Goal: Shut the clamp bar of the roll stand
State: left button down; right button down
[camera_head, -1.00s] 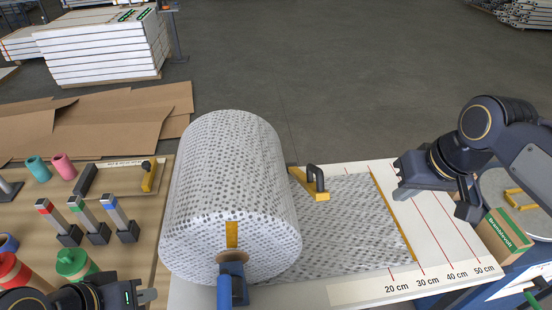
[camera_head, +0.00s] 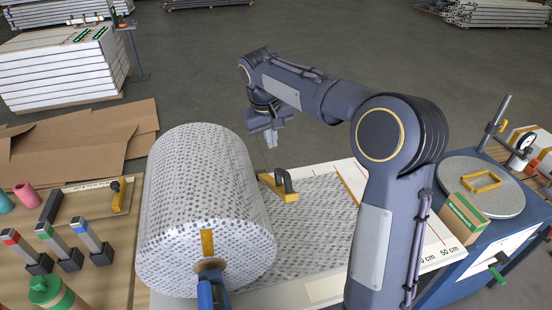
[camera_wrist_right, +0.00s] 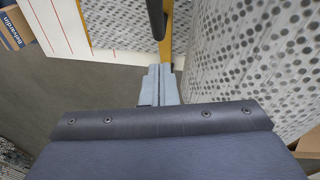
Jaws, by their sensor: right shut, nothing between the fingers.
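The large patterned roll (camera_head: 205,200) lies on its stand, with a sheet (camera_head: 315,225) drawn out to the right over the white measuring board. The clamp bar (camera_head: 280,187), yellow with a dark handle, shows right beside the roll; part of it is hidden by the roll. My right gripper (camera_head: 271,140) is shut and empty, beyond the far edge of the board, just behind the clamp bar's handle. In the right wrist view the shut fingertips (camera_wrist_right: 161,72) point toward the yellow bar (camera_wrist_right: 166,48) and its dark handle (camera_wrist_right: 156,18). Contact cannot be told. My left gripper is out of view.
A small green-brown box (camera_head: 463,218) and a round grey plate (camera_head: 490,200) with a yellow frame stand right. My right arm covers part of the measuring board.

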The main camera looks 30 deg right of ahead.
aim_at(284, 193)
jog(key=f, duration=0.1)
jog(key=s+f, duration=0.1)
jog(key=f, duration=0.1)
jog(key=f+p, duration=0.1)
jog(key=shift+s+d+f, duration=0.25)
jog(key=shift+d+f, duration=0.15)
jog(key=shift+s+f, duration=0.3)
jog(key=shift+f, duration=0.2)
jog(key=s+f+t+b, duration=0.1)
jog(key=s+f+b, duration=0.1)
jog(key=b, duration=0.2)
jog(key=s+a+f+b, duration=0.1)
jog(key=s+f+b, duration=0.1)
jog(key=b, duration=0.3)
jog(key=s+f+t+b, duration=0.1)
jog(key=s+f+b, duration=0.1)
jog(key=f+b, duration=0.1)
jog(key=shift+a+f+t+h+b, duration=0.2)
jog(key=shift+a+t+h+b, duration=0.1)
jog(key=shift+b, duration=0.5)
jog(key=shift+s+f+b, duration=0.3)
jog(key=shift+s+b, duration=0.05)
jog(key=shift+b, duration=0.2)
jog(key=shift+r, duration=0.1)
